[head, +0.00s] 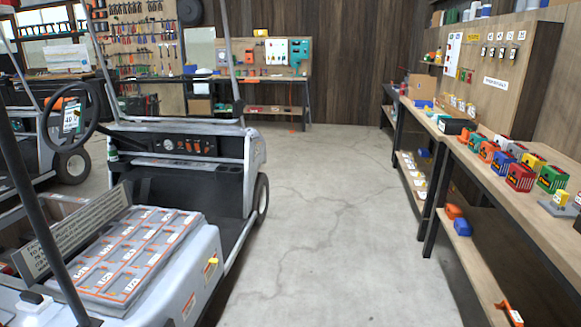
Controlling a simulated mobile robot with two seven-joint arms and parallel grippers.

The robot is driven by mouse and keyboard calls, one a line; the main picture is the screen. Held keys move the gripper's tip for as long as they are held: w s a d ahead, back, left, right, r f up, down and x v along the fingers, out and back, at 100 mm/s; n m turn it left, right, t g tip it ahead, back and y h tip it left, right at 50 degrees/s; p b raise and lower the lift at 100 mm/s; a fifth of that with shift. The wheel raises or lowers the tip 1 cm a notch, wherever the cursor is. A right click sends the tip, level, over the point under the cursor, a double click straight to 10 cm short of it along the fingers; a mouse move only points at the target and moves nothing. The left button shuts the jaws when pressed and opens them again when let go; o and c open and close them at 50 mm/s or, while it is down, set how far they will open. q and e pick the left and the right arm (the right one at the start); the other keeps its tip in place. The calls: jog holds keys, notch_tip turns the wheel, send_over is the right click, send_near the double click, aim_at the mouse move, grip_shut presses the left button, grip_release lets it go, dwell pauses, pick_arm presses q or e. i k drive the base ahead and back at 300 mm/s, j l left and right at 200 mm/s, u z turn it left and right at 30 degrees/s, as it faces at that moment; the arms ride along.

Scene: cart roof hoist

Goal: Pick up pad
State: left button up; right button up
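I cannot tell for sure which thing is the pad; nothing in the head view is clearly one. A white cart stands at the left, with a steering wheel (70,116), a dashboard (183,146) and roof posts. Its open rear bay holds several grey battery blocks (135,255) with orange markings. A grey panel with printed text (72,230) leans along the bay's left side. Neither of my grippers shows in this view.
A workbench (480,175) runs along the right, with several coloured battery-like units on top. Its lower shelf holds orange and blue items (457,220). A second bench (262,80) stands at the back wall. The concrete floor (330,220) between is clear.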

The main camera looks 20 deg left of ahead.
aim_at(34, 303)
jog(key=i, duration=1.15)
jog(key=i+u, duration=0.25)
jog(key=i+l+u, duration=0.15)
jog(key=i+u, duration=0.25)
jog(key=u, duration=2.4)
